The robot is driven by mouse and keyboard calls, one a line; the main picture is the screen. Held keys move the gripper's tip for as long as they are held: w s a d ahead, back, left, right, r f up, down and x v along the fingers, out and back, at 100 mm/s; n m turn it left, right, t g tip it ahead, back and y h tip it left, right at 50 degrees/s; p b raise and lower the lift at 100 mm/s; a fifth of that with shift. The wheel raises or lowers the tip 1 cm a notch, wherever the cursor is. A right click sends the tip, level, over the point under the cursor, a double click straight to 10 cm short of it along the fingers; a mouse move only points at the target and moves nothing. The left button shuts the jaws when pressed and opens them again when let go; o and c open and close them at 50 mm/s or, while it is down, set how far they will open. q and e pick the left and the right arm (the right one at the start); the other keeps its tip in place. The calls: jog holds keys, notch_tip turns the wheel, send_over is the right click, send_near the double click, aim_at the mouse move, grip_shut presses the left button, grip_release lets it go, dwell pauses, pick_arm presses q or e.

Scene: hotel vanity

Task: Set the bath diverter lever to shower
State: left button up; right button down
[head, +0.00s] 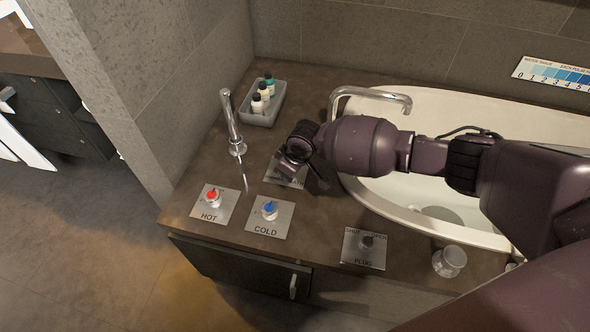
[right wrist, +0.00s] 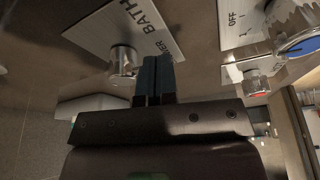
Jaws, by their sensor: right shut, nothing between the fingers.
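The diverter plate (right wrist: 128,22) is light metal, with BATH readable and a second word partly covered that ends in WER. Its silver lever knob (right wrist: 124,60) stands on the plate, beside my fingers. My right gripper (right wrist: 155,70) is shut and empty, with its dark fingertips just right of the knob in the right wrist view. I cannot tell whether they touch it. In the head view my right gripper (head: 292,163) reaches in from the right and hides most of the diverter plate (head: 280,179). The lever's setting cannot be read. My left gripper is not in view.
The HOT plate (head: 213,204) with a red-topped knob and the COLD plate (head: 270,216) with a blue-topped knob lie in front. A PLUG plate (head: 364,250) and a glass (head: 449,261) sit right. A spout (head: 232,125) and a bottle tray (head: 263,116) stand behind. The tub (head: 455,106) is right.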

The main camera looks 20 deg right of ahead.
jog(key=shift+w+a+r+m+p, duration=0.15)
jog(key=shift+a+m+p, duration=0.3)
jog(key=shift+m, duration=0.45)
jog(key=shift+w+h, duration=0.15)
jog(key=shift+h, duration=0.15)
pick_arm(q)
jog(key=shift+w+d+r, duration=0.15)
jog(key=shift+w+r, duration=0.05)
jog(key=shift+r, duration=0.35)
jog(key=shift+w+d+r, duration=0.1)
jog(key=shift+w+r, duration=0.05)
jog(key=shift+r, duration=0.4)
pick_arm(e)
jog(key=shift+m, duration=0.3)
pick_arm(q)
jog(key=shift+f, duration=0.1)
pick_arm(e)
jog(key=shift+f, duration=0.25)
pick_arm(q)
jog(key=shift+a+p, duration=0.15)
jog(key=shift+p, duration=0.15)
